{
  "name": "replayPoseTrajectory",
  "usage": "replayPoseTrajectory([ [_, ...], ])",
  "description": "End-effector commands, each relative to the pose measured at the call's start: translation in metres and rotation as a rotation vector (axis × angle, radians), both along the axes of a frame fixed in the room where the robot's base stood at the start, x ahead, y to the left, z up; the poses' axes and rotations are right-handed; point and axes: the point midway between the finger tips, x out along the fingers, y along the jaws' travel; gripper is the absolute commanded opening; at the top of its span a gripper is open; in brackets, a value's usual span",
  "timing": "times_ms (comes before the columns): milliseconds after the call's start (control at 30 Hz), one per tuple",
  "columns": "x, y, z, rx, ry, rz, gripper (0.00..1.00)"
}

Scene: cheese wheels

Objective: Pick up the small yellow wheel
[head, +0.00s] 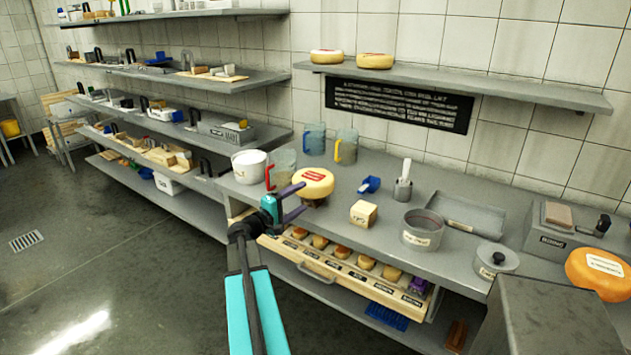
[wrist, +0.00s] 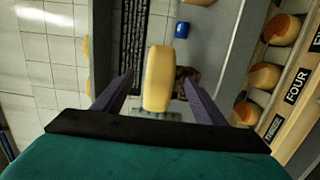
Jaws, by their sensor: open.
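A yellow wheel (head: 313,181) with a red label sits at the counter's front edge in the head view, on a small dark support that is mostly hidden. In the wrist view the yellow wheel (wrist: 158,70) shows edge-on between my purple fingers, with a gap on each side. My gripper (head: 304,197) is open, just in front of and slightly below the wheel; in the wrist view my gripper (wrist: 159,82) is empty. Two more yellow wheels, one left (head: 326,57) and one right (head: 375,61), lie on the upper shelf. A larger orange wheel (head: 598,272) stands at far right.
An open drawer (head: 330,277) with several small cheeses and labels juts out below the counter. A pitcher with a red handle (head: 281,168) and a white tub (head: 249,166) stand left of the wheel. A pale block (head: 363,213) and a round tin (head: 422,230) stand right.

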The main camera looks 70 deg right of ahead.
Motion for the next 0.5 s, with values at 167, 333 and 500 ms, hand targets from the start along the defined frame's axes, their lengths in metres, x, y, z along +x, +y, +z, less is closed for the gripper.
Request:
replayPoseTrajectory([
  [167, -0.0008, -0.0021, -0.0004, 0.000, 0.000, 0.001, 0.65],
  [333, -0.0007, -0.0019, -0.0004, 0.000, 0.000, 0.001, 0.65],
  [500, -0.0020, -0.0074, 0.0004, 0.000, 0.000, 0.000, 0.65],
])
